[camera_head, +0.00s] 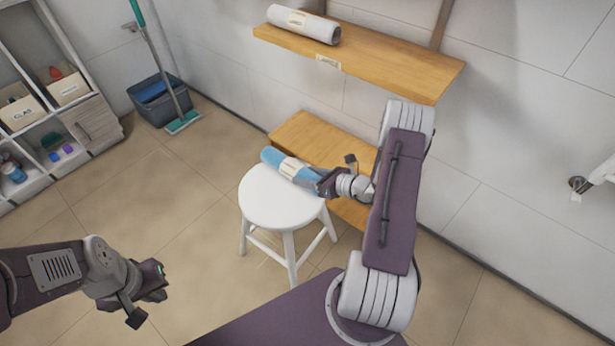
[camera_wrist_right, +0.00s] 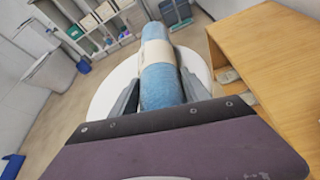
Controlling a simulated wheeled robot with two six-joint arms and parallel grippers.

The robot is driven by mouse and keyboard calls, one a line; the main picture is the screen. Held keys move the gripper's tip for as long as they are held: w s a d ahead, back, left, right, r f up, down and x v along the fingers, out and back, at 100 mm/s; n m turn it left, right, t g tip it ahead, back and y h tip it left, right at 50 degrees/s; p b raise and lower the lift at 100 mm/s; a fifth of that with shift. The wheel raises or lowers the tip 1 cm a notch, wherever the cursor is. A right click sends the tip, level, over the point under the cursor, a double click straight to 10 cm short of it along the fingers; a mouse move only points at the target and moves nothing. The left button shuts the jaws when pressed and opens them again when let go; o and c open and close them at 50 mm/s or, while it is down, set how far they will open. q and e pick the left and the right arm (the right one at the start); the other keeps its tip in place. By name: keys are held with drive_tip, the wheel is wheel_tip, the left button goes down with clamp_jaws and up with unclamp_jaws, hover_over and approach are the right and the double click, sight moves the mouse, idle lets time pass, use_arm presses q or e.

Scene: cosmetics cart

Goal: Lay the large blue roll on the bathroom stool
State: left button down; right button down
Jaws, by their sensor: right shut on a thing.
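The large blue roll (camera_head: 271,156) with a pale paper band is over the back edge of the round white bathroom stool (camera_head: 262,208). My right gripper (camera_head: 322,182) is shut on the roll's near right end. In the right wrist view the roll (camera_wrist_right: 160,87) points away between the two fingers of the gripper (camera_wrist_right: 158,98), with the white stool seat (camera_wrist_right: 106,92) beneath it. I cannot tell whether the roll touches the seat. My left gripper (camera_head: 154,280) hangs over the floor at the lower left, away from the stool; its jaws are unclear.
A low wooden shelf (camera_head: 300,128) stands behind the stool, and an upper wooden shelf (camera_head: 400,75) holds a white roll (camera_head: 303,24). A grey bucket (camera_head: 158,105) with a mop and a white shelving unit (camera_head: 35,100) are at the left. Floor left of the stool is clear.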

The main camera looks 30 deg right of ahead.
drive_tip(key=c, duration=0.5)
unclamp_jaws()
drive_tip(key=shift+r, duration=0.1)
